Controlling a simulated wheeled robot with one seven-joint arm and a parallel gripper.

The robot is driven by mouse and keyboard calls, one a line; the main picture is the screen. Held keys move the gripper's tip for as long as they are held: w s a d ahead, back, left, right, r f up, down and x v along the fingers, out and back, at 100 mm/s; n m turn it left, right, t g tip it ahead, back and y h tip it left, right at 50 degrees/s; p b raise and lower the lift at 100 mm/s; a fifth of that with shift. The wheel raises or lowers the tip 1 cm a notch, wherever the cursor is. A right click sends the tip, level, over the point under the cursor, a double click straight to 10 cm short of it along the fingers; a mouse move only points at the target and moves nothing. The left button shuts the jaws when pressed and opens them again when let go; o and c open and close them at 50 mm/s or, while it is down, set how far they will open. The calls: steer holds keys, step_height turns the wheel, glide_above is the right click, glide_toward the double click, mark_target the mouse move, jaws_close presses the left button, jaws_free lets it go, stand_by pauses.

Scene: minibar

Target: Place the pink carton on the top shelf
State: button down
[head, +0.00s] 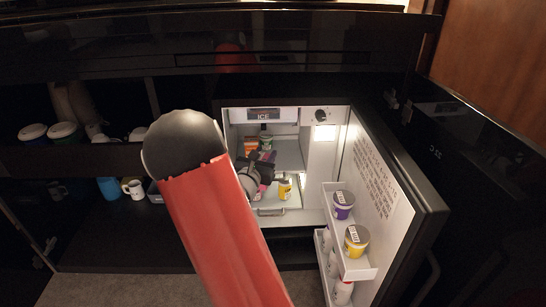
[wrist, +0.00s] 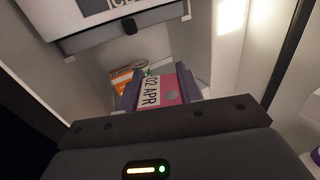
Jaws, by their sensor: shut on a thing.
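My gripper (head: 262,170) is inside the open minibar, below the ICE compartment, and my arm hides part of the interior. In the wrist view my gripper (wrist: 160,92) is shut on the pink carton (wrist: 172,88), which carries a white label reading "02 APR". In the head view only a little pink shows by the gripper. The top shelf (head: 290,154) lies below the ICE compartment, with an orange item (head: 251,145) and a green-topped item toward its back left. I cannot tell whether the carton touches the shelf.
A yellow cup (head: 285,190) stands lower in the minibar, right of my gripper. The open door (head: 375,190) holds purple (head: 343,203) and yellow (head: 356,241) tubs in its racks. The ICE compartment (head: 264,115) hangs above. The shelf's right side looks clear.

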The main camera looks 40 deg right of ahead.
steer(key=f+b+x, duration=0.2)
steer(key=f+x, duration=0.1)
steer(key=x, duration=1.5)
steer(key=shift+s+d, duration=0.2)
steer(key=shift+d, duration=0.1)
steer(key=shift+f, duration=0.15)
steer(key=c, duration=0.9)
jaws_free()
